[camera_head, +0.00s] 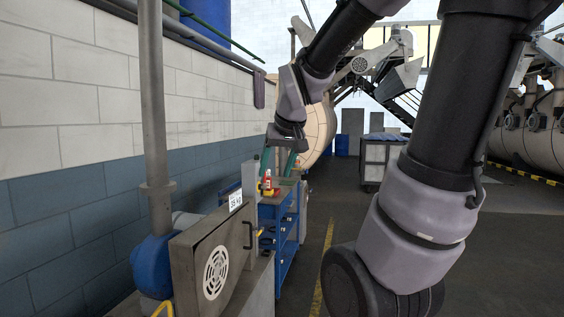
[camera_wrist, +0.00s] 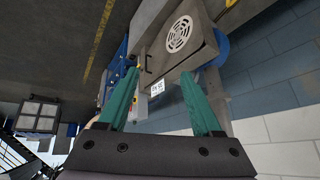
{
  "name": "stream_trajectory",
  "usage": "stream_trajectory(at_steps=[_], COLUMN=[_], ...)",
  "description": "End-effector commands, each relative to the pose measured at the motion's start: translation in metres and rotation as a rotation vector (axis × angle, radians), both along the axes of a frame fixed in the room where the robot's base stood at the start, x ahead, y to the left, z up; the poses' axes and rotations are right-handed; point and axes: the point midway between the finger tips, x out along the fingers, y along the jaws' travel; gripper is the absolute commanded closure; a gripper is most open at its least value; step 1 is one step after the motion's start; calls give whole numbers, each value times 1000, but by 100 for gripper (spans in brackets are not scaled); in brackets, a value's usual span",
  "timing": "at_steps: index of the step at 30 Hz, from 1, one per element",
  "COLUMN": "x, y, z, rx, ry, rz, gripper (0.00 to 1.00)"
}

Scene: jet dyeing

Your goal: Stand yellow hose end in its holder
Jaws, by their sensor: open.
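My gripper (camera_head: 277,165) is open, with two green fingers apart and nothing between them; it also shows in the wrist view (camera_wrist: 159,76). It hangs above and beyond a grey metal machine box. A yellow curved piece (camera_head: 163,309), possibly part of the yellow hose, is cut off at the bottom edge of the head view. A bit of yellow (camera_wrist: 231,3) shows at the top edge of the wrist view. I cannot make out the hose end or its holder for certain.
The grey box (camera_head: 232,246) has a round vent and a white label. A grey vertical pipe (camera_head: 152,100) and a blue round part (camera_head: 152,266) stand beside it. The floor to the right is open.

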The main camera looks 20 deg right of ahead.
Motion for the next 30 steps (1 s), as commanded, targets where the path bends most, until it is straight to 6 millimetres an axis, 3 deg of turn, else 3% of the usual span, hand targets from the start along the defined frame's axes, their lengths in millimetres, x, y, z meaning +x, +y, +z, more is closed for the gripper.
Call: stream_trajectory(at_steps=[1, 3, 9, 14, 30], x=[-22, -48, -96, -106, -105], y=[5, 11, 26, 29, 29], z=[12, 21, 32, 33, 33], rx=[50, 118, 253, 284, 281], ry=[-14, -15, -9, -3, -4], rz=[-31, -65, -114, -122, -122], gripper=[34, 34, 34, 34, 34])
